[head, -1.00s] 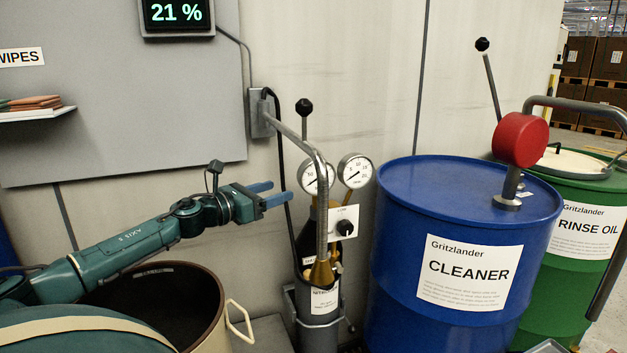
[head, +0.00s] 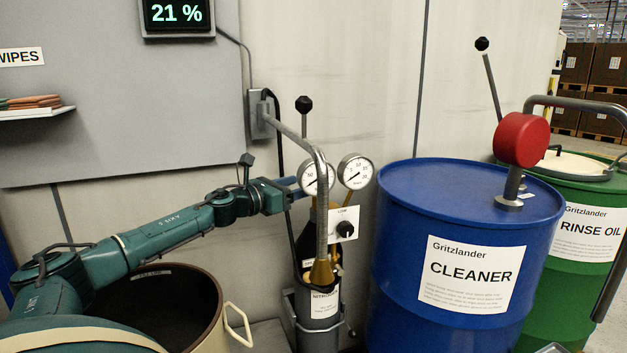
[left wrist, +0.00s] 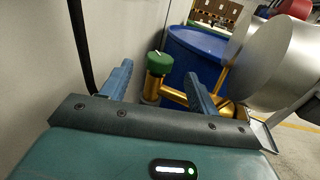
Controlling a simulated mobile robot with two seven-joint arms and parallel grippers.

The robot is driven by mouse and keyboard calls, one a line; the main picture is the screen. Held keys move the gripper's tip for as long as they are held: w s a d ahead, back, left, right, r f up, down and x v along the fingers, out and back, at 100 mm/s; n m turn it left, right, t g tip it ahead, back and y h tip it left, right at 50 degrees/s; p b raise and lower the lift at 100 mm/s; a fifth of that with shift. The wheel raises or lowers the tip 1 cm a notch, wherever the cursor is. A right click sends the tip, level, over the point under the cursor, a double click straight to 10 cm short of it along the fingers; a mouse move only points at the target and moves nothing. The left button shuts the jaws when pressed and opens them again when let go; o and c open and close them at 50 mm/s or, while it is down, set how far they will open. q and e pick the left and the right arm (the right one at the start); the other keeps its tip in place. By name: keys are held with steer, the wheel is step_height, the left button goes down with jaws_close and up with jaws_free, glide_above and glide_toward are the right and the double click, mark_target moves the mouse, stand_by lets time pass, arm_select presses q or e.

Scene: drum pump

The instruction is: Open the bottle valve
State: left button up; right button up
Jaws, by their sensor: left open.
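The bottle valve shows in the left wrist view as a green knob (left wrist: 158,62) on a brass body (left wrist: 172,95). The knob lies ahead of and between the two blue fingers of my left gripper (left wrist: 161,84), which are apart and hold nothing. In the head view my left gripper (head: 291,186) is at the left gauge (head: 316,178), and its fingertips are hidden behind the gauge and pipe. The dark gas bottle (head: 305,245) stands below in a grey holder (head: 318,337). The green knob is hidden in the head view. My right gripper is not in view.
A grey bent pipe (head: 321,215) runs in front of the bottle. A second gauge (head: 355,171) and a black knob (head: 345,229) are beside it. A blue drum (head: 400,240) stands to the right, an open beige drum (head: 213,325) to the left. The wall (head: 350,80) is close behind.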

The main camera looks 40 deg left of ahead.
arm_select(q)
steer(key=w, duration=0.1)
steer(key=w+p, duration=0.1)
steer(key=w, duration=0.1)
steer(key=w+p, duration=0.1)
steer(key=w, duration=0.1)
steer(key=shift+w+d, duration=0.2)
steer(key=shift+d, duration=0.15)
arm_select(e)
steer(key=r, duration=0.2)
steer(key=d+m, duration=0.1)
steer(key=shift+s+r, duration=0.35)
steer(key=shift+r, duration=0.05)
